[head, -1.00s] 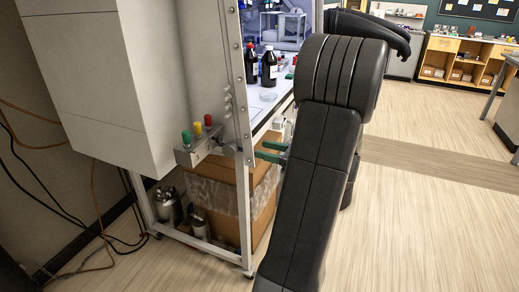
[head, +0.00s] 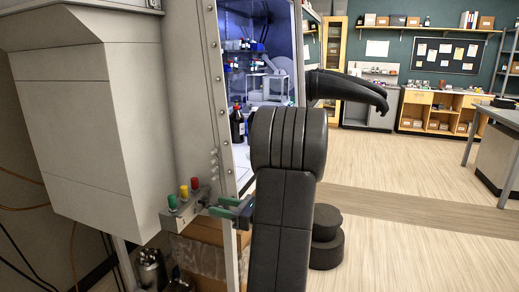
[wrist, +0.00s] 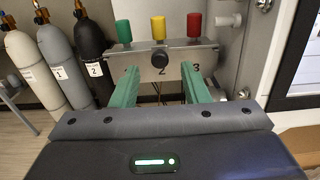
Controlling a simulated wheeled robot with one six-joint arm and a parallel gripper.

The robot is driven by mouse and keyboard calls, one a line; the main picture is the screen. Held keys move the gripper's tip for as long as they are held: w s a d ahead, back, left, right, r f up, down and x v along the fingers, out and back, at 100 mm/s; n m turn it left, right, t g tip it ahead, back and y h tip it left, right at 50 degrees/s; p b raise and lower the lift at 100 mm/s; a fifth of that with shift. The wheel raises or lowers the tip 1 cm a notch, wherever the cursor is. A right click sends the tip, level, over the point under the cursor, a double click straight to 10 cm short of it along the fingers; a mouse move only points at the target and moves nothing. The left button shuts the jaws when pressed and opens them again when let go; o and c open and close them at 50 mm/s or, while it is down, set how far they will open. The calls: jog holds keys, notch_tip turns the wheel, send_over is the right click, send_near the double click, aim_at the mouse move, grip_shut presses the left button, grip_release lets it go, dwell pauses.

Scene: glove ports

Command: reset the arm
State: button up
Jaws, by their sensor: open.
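My gripper (head: 228,207) is open, its two green fingers pointing left in the head view, close to a small grey valve block on the cabinet's frame. In the wrist view the fingers (wrist: 160,85) stand apart below and in front of the valve block (wrist: 170,62), with nothing seen between them. The block carries a green knob (wrist: 124,31), a yellow knob (wrist: 158,28) and a red knob (wrist: 194,25), and a black knob (wrist: 160,58) on its face. Whether the fingers touch the block I cannot tell. My arm hides part of the cabinet front in the head view.
The glove cabinet (head: 85,110) fills the left. A black glove (head: 345,88) sticks out from it above my arm. A dark bottle (head: 237,125) stands inside. Gas cylinders (wrist: 92,50) stand left of the block. The floor (head: 420,245) at right is clear.

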aim_at(207, 203)
jog(key=shift+x, duration=2.75)
jog(key=shift+d, duration=0.1)
